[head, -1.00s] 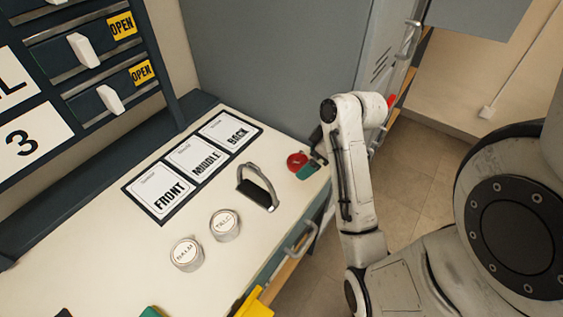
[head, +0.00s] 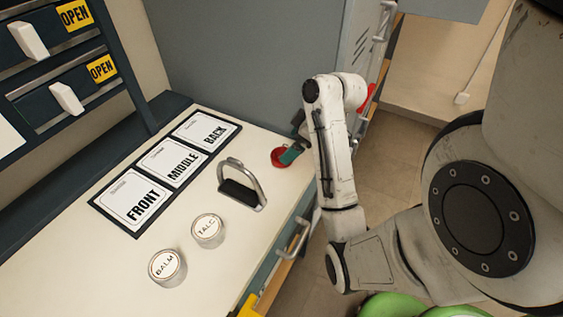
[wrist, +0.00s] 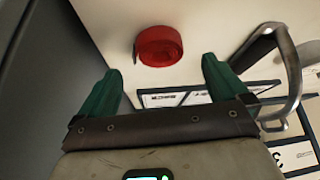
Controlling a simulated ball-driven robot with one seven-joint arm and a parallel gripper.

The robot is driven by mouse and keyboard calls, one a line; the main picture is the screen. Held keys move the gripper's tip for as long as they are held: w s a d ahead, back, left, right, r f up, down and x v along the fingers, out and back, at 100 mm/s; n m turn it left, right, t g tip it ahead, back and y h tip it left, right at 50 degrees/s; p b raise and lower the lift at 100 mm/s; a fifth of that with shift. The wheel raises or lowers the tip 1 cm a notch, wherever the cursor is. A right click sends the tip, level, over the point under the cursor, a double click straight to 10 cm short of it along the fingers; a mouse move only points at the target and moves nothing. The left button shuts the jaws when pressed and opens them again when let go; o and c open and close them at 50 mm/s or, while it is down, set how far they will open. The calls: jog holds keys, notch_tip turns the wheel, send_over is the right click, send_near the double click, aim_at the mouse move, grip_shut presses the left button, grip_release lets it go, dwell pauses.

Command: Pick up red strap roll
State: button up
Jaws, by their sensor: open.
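The red strap roll (head: 278,157) lies on the cream bench top near its far right corner, by the grey wall panel. In the wrist view the red strap roll (wrist: 159,46) is upper middle, just ahead of the gap between my fingertips. My gripper (wrist: 158,78) is open and empty, its two green fingers spread wider than the roll. In the head view my gripper (head: 290,155) is beside the roll, and one green finger covers part of its right side. I cannot tell the height of the fingers over the bench.
A metal stirrup (head: 243,187) with a dark tread stands close to the roll. Tins marked BALM (head: 167,267) and TALC (head: 208,231) stand nearer. A board with FRONT, MIDDLE and BACK cards (head: 168,170) lies left. A drawer unit (head: 60,60) stands at upper left.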

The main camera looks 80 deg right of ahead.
jog(key=shift+b+x, duration=1.2)
jog(key=shift+x, duration=1.4)
jog(key=c, duration=1.2)
